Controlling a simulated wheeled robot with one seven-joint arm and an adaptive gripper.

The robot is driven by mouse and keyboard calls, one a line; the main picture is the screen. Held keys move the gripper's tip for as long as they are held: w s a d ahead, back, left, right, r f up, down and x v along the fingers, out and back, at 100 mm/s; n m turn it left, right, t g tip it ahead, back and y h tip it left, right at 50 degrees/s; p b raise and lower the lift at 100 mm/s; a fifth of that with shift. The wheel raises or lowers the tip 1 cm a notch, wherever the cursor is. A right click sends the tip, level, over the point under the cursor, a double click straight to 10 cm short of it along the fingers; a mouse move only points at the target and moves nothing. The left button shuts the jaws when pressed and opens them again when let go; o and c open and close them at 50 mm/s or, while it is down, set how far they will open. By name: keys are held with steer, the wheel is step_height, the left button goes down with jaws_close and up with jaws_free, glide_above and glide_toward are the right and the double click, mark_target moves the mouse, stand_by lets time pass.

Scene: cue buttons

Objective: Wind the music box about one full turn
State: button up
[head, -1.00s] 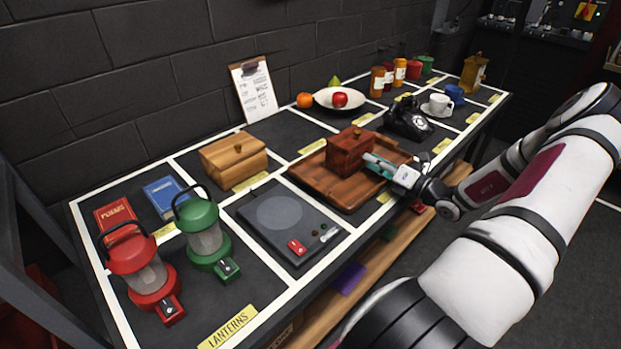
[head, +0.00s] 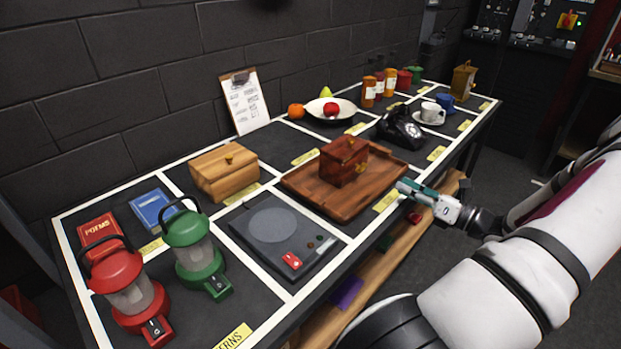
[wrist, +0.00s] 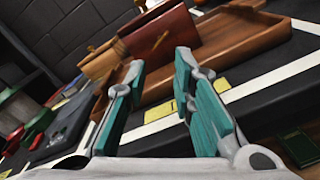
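A dark red wooden box (head: 343,161), apparently the music box, stands upright on a brown wooden tray (head: 300,185). It has a small knob on its lid. In the wrist view, the red box (wrist: 166,45) shows a small peg on its near face. My gripper (head: 402,187) is beyond the tray's right front edge, apart from the box. In the wrist view, the two teal fingers of my gripper (wrist: 160,95) are spread with nothing between them. The box is ahead of the fingertips. I cannot tell how far the box has been wound.
A light wooden box (head: 225,172) stands left of the tray. A dark flat device (head: 285,245), a green lantern (head: 190,245) and a red lantern (head: 125,290) are nearer. A black telephone (head: 400,130) is behind. Free room lies over the aisle beside the table.

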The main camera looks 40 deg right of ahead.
steer(key=w+a+r+n+g+y+p, duration=0.1)
steer(key=w+a+r+n+g+y, duration=0.1)
steer(key=a+r+n+g, duration=0.2)
steer(key=w+a+r+n+g+y+p, duration=0.1)
steer(key=a+r+n+g, duration=0.4)
steer(key=a+n, duration=0.5)
steer(key=w+a+r+n+g+y+p, duration=0.1)
steer(key=a+r+n+g, duration=0.4)
steer(key=a, duration=0.9)
steer(key=shift+w+a+r+n+y, duration=0.4)
steer(key=shift+w+n+y, duration=0.4)
steer(key=shift+n+y, duration=0.6)
